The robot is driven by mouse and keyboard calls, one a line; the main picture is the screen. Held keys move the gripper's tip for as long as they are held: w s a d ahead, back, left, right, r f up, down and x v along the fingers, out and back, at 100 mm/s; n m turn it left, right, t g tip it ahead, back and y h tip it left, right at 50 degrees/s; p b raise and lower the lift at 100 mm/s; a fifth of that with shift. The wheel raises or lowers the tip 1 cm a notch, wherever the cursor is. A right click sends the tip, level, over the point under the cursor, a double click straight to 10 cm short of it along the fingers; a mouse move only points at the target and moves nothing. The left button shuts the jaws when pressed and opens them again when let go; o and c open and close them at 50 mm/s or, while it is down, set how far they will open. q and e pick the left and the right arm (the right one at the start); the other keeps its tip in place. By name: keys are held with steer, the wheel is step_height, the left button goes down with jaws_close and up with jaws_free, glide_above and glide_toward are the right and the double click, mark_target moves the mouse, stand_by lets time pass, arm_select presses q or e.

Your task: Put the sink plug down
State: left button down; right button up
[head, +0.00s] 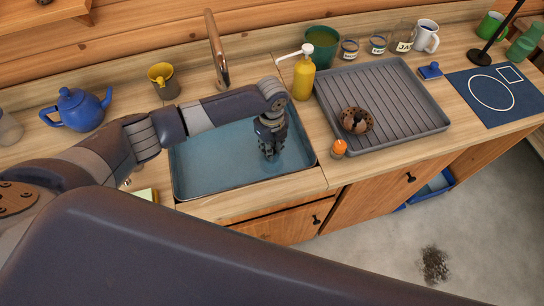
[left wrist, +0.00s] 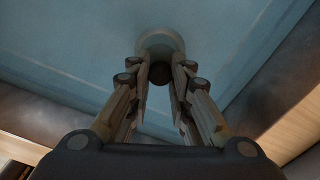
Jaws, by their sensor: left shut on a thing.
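The blue sink (head: 215,160) is set into the wooden counter. My left gripper (head: 269,152) reaches down into the right part of the basin. In the left wrist view my left gripper (left wrist: 160,85) has its fingers closed on a small dark round thing, which looks like the sink plug (left wrist: 160,74). A pale round fitting, perhaps the drain (left wrist: 160,43), shows just beyond it on the basin floor. I cannot tell whether the plug touches it. In the head view the fingers hide the plug. My right gripper is not in view.
A gold tap (head: 217,50) stands behind the sink. A yellow soap bottle (head: 303,76) and a grey drainer (head: 400,95) with a brown ring-shaped thing (head: 357,120) are at right. An orange-topped item (head: 339,148) stands near the front edge. A blue teapot (head: 77,107) is left.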

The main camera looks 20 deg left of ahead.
arm_select(q)
steer(key=shift+r, duration=0.5)
steer(key=shift+r+n, duration=0.65)
steer(key=shift+n, duration=0.05)
steer(key=r+n+b, duration=0.1)
steer(key=r+n, duration=0.1)
steer(key=n, duration=0.1)
steer(key=s+r+n, duration=0.1)
steer(key=r+n, duration=0.2)
steer(key=shift+r+b, duration=0.25)
steer(key=shift+b, duration=0.15)
steer(key=s+a+r+n+b, duration=0.4)
steer(key=s+r+n, duration=0.7)
steer(key=n, duration=0.6)
steer(key=shift+s+r, duration=0.35)
steer(key=shift+s, duration=0.65)
